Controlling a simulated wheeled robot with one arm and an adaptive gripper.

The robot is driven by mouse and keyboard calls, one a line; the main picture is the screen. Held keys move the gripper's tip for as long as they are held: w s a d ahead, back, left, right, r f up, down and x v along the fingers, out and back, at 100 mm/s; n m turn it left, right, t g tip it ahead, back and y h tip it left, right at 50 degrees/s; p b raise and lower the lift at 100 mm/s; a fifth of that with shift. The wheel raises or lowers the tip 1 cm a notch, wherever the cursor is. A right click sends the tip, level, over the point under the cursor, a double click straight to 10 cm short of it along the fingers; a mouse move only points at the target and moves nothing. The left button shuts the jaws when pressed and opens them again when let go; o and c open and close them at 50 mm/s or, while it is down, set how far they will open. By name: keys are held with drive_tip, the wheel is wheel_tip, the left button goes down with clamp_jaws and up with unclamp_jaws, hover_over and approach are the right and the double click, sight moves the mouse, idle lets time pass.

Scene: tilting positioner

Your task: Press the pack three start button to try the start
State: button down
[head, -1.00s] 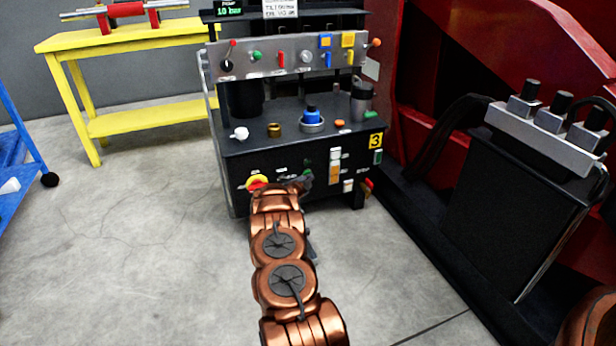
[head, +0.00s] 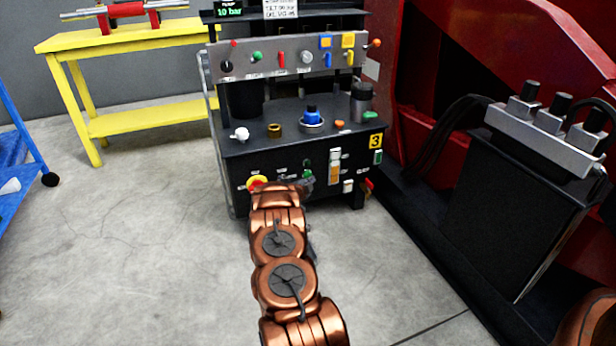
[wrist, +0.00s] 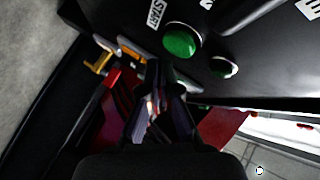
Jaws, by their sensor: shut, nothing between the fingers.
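The pack three cabinet (head: 240,160) is black, with a yellow plate marked 3 (head: 376,141) on its front. In the wrist view a large round green button (wrist: 181,40) sits beside a white START label (wrist: 154,14). Green also shows just above my gripper in the head view (head: 308,174). My gripper (wrist: 154,68) is shut and empty, its tips a little below the green button in the picture and seemingly apart from it. In the head view my gripper (head: 303,187) is at the cabinet's lower front, partly hidden by my wrist.
A red and yellow knob (head: 257,182) is left of my gripper. White and orange switches (head: 335,165) are to its right. A pump display (head: 229,11) reads 10 bar.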

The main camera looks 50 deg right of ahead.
drive_tip(key=s+a, duration=0.2)
drive_tip(key=s, duration=0.2)
drive_tip(key=shift+s+a+r, duration=0.1)
drive_tip(key=shift+a, duration=0.3)
idle(0.4)
idle(0.7)
